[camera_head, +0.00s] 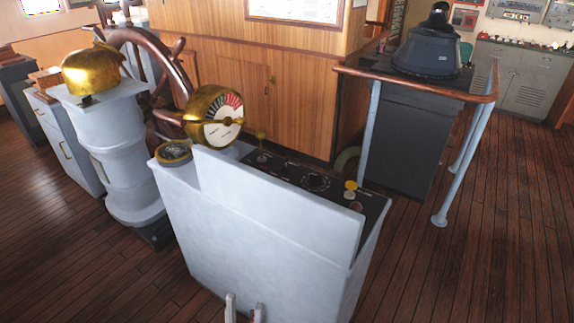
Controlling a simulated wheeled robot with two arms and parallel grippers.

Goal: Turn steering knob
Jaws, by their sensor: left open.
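A grey console (265,222) stands in the middle, with a dark control panel (290,174) on top behind a raised front edge. On the panel are a brass-topped lever (261,140), a round black dial or knob (316,181) and a yellow-topped knob (351,188). I cannot tell which is the steering knob. My left gripper (244,308) shows at the bottom edge as two pale fingertips, apart with nothing between them. It is in front of the console's lower face, well below the panel. My right gripper is not in view.
A brass gauge (215,117) rises behind the console's left end. A wooden ship's wheel (150,52) and a grey pedestal with a brass top (90,70) stand left. A wooden rail (418,88) on grey posts is at right. The plank floor right of the console is clear.

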